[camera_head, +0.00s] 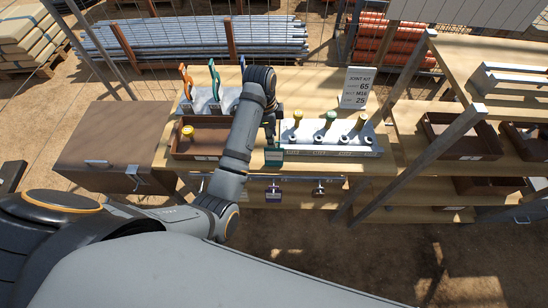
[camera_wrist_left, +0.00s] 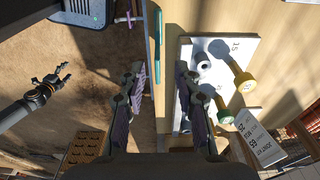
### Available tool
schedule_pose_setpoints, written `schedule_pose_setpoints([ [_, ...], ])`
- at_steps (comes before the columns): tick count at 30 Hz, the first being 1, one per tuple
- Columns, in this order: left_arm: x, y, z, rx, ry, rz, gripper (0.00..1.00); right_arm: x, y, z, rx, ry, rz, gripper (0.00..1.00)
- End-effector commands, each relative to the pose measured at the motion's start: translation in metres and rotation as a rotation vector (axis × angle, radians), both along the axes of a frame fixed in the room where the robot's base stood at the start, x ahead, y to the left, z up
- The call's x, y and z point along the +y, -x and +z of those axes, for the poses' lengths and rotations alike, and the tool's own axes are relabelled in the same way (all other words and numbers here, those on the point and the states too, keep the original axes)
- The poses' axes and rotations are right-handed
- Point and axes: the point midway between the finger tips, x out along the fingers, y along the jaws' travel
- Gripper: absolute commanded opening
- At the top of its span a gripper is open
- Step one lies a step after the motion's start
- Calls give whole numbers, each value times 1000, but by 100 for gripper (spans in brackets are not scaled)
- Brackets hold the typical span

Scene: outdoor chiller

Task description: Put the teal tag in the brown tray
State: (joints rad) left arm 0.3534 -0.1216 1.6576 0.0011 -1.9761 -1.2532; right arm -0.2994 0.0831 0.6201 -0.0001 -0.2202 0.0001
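The teal tag (camera_head: 273,156) is at the bench's front edge, left of the white post board. In the left wrist view it shows as a thin teal strip (camera_wrist_left: 159,52) at the edge. My left gripper (camera_head: 269,136) is above and behind the tag. Its fingers (camera_wrist_left: 163,92) are apart and empty, with the strip ahead in line with the gap between them. The brown tray (camera_head: 203,153) is on the bench's left end, with a yellow-topped piece inside. My right gripper (camera_wrist_left: 52,78) shows only in the left wrist view, away from the bench, fingers apart and empty.
The white board (camera_head: 372,150) with several yellow and green-topped posts stands right of my left gripper. A white sign (camera_head: 357,88) is behind it. A rack with orange and green-handled tools (camera_head: 213,98) stands behind the tray.

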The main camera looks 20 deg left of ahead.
Motion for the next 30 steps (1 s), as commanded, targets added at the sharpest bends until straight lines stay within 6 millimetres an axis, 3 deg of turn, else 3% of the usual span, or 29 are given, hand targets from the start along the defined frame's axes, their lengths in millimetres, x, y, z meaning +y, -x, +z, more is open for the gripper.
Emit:
schedule_pose_setpoints([
  [1, -1, 1, -12, 4, 0, 0, 32, 1, 0, -3, 0, -1, 0, 63],
  [6, -4, 0, -33, 2, 1, 1, 32, 5, 1, 5, 1, -6, -2, 63],
  [11, -4, 0, -40, 0, 0, 2, 32, 6, 1, 6, 1, -7, -2, 63],
  [14, -5, 2, -47, 5, -1, 2, 32, 6, 1, 16, 1, -7, -2, 63],
  [17, -6, 4, -63, 7, -1, 2, 32, 6, 1, 28, 1, -7, -2, 63],
  [21, -8, 2, -86, 2, -1, 3, 32, 4, 1, 30, 1, -5, -2, 63],
  [29, -8, 1, -91, -1, 0, 3, 32, 2, 1, 29, 1, -3, -1, 63],
  [30, -8, 1, -91, -1, 0, 3, 27, 2, 1, 29, 1, -2, -1, 63],
])
